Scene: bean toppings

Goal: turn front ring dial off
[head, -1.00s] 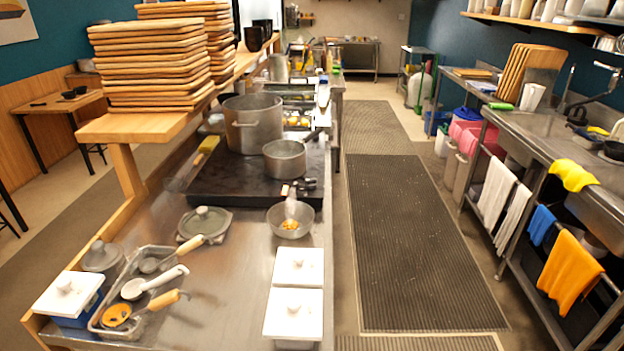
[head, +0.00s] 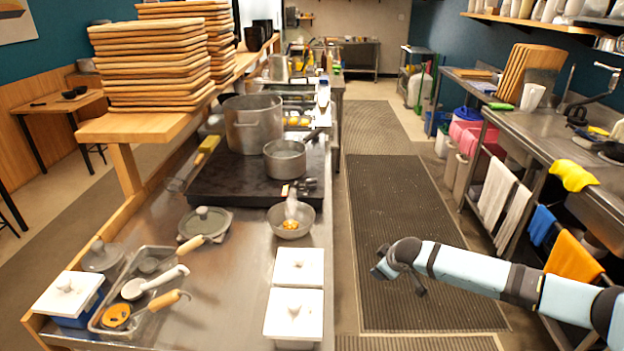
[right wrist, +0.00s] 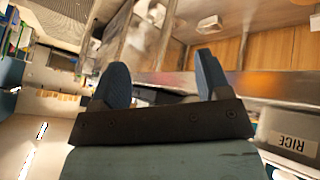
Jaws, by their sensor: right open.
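My right gripper (head: 392,274) reaches in from the right over the floor mat, to the right of the steel counter and apart from it. In the right wrist view the gripper (right wrist: 162,82) is open, two dark blue fingers apart with nothing held between them. I cannot make out a ring dial in either view; the counter's front face is hidden from the head camera. My left gripper is not in view.
Two white-lidded containers (head: 298,268) stand at the counter's right edge. A box labelled RICE (right wrist: 292,142) shows upside down in the right wrist view. A large pot (head: 253,125) and smaller pot (head: 285,160) stand on the stove. The aisle mat (head: 400,220) is otherwise clear.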

